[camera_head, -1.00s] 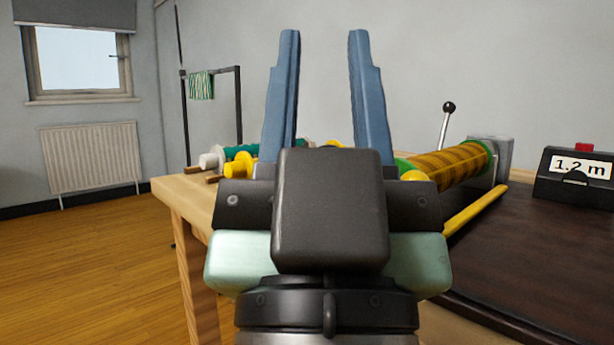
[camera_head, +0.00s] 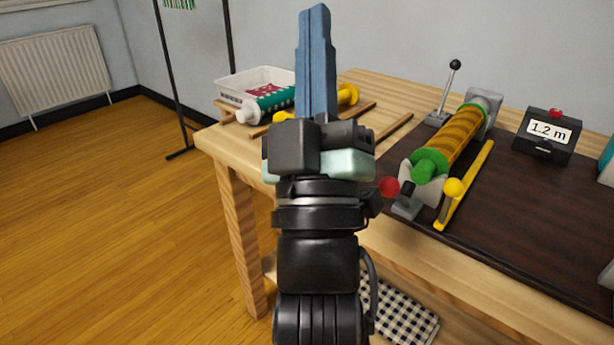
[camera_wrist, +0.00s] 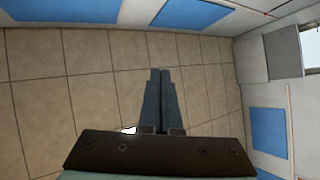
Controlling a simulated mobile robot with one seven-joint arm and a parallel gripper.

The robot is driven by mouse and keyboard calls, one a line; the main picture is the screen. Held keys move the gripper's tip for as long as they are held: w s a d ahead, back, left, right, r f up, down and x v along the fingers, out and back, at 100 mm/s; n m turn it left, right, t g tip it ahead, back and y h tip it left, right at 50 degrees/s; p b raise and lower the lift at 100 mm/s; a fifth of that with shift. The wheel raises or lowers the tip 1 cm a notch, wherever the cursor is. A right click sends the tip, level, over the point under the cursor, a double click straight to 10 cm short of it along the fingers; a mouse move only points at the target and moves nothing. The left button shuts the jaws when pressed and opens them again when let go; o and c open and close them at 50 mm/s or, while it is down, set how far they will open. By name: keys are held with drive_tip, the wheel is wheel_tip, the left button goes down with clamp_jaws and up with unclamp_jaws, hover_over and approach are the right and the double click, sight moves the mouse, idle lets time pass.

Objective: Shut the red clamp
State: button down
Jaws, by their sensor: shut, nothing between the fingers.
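The red clamp shows in the head view as a small grey block with a dark stub and a round red knob (camera_head: 389,187). It stands at the near left edge of the dark mat, beside the green end of a roller. I cannot tell whether it is open or shut. My gripper (camera_head: 316,12) points upward in front of the table's left part, its blue fingers together and empty. It is apart from the clamp, to its upper left in the picture. In the wrist view my gripper (camera_wrist: 160,72) also shows shut, facing ceiling-like tiles; no clamp is visible there.
A yellow-brown fabric roll (camera_head: 459,139) lies between supports on the dark mat (camera_head: 505,215). A yellow bar (camera_head: 466,186) with a yellow knob lies beside it. A length counter (camera_head: 546,136) reads 1.2 m. A white basket (camera_head: 262,78) and other rolls are at the back left.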

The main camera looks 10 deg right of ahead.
drive_tip(key=w+d+f+n+p, duration=0.1)
drive_tip(key=d+f+n, duration=0.15)
drive_tip(key=f, duration=0.25)
drive_tip(key=d+f+n+p, duration=0.1)
drive_tip(key=d+f+n, duration=0.1)
drive_tip(key=f+n, duration=0.25)
drive_tip(key=s+f+n+y+p, duration=0.2)
drive_tip(key=s+f+n, duration=0.4)
drive_tip(key=f, duration=0.4)
drive_tip(key=s+f+n+y+p, duration=0.2)
drive_tip(key=s+f+n, duration=0.4)
drive_tip(key=f+n, duration=0.2)
wheel_tip(320, 180, down, 3)
drive_tip(key=shift+s+d+r+y, duration=0.1)
drive_tip(key=shift+s+d+y, duration=0.05)
drive_tip(key=shift+d+y, duration=0.2)
drive_tip(key=shift+r, duration=0.1)
drive_tip(key=s+d+r+p+x, duration=0.1)
drive_tip(key=d+p+x, duration=0.1)
drive_tip(key=x, duration=1)
drive_tip(key=shift+w+r, duration=0.2)
drive_tip(key=shift+r, duration=0.2)
drive_tip(key=shift+r, duration=0.1)
